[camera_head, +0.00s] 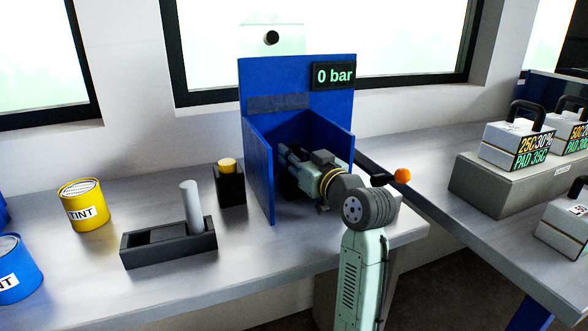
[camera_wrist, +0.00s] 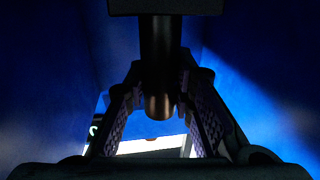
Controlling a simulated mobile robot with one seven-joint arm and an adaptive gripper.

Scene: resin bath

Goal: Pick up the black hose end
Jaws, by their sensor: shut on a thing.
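The black hose end (camera_wrist: 160,45) hangs down from the top of the wrist view, with a dull copper-coloured tip (camera_wrist: 158,106). My gripper (camera_wrist: 160,88) is shut on it, with one ridged finger on each side. In the head view my arm reaches into the blue three-sided booth (camera_head: 257,170). The booth walls and my own arm hide the fingers and the hose there, so the hose's upper run cannot be seen.
The booth's side walls stand close on both sides of my gripper. A "0 bar" display (camera_head: 333,75) is on its back wall. An orange-knobbed lever (camera_head: 402,175) is to the right. A black tray (camera_head: 168,254) and yellow tint can (camera_head: 84,206) stand left.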

